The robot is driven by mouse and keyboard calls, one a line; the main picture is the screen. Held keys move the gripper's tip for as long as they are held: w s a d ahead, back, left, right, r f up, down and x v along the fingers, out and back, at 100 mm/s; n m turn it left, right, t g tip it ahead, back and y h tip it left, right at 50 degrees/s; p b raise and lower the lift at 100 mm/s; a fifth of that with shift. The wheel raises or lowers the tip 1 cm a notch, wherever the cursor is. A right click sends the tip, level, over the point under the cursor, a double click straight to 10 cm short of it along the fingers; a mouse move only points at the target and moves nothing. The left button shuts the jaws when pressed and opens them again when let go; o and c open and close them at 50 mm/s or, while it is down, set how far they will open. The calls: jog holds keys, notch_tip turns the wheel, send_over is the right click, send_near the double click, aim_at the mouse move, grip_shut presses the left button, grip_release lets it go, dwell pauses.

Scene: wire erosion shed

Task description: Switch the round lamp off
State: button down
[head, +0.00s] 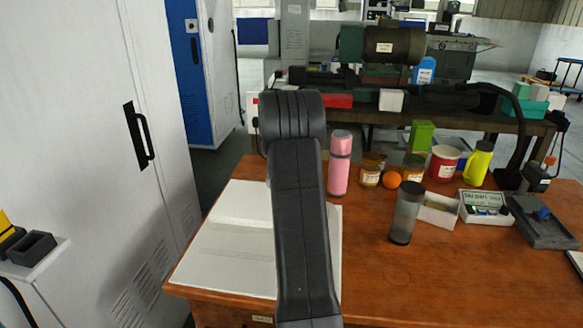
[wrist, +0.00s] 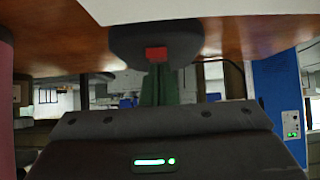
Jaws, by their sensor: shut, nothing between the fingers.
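In the wrist view, which is upside down, a dark rounded body (wrist: 125,42) stands on the tabletop; it looks like the lamp's base. A small red square (wrist: 156,54), apparently its switch, faces me. The rest of the lamp is hidden, and I cannot tell whether it is lit. My gripper (wrist: 160,88) is shut and empty, lined up with the red square; I cannot tell whether it touches. A dark green shape there blends with the background. In the head view my arm hides the gripper and lamp.
A pink flask (head: 340,165) stands close on the right. A grey tumbler (head: 405,215), an orange ball (head: 391,180), jars and boxes crowd further right. A white cabinet (head: 85,130) stands left.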

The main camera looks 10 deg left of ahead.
jog(key=shift+w+r+p, duration=0.25)
jog(key=shift+w+p, duration=0.35)
jog(key=shift+w, duration=0.1)
jog(key=b+v, duration=0.1)
jog(key=v, duration=1.2)
jog(key=shift+s+r, duration=0.25)
jog(key=shift+s, duration=0.05)
jog(key=shift+w, duration=0.1)
jog(key=x, duration=0.9)
jog(key=shift+f+b, duration=0.1)
jog(key=shift+b, duration=0.25)
jog(key=shift+w+r+t+b, duration=0.1)
jog(key=shift+r+t+b, duration=0.2)
jog(key=shift+r+b, duration=0.45)
jog(key=v, duration=0.3)
jog(key=shift+r, duration=0.15)
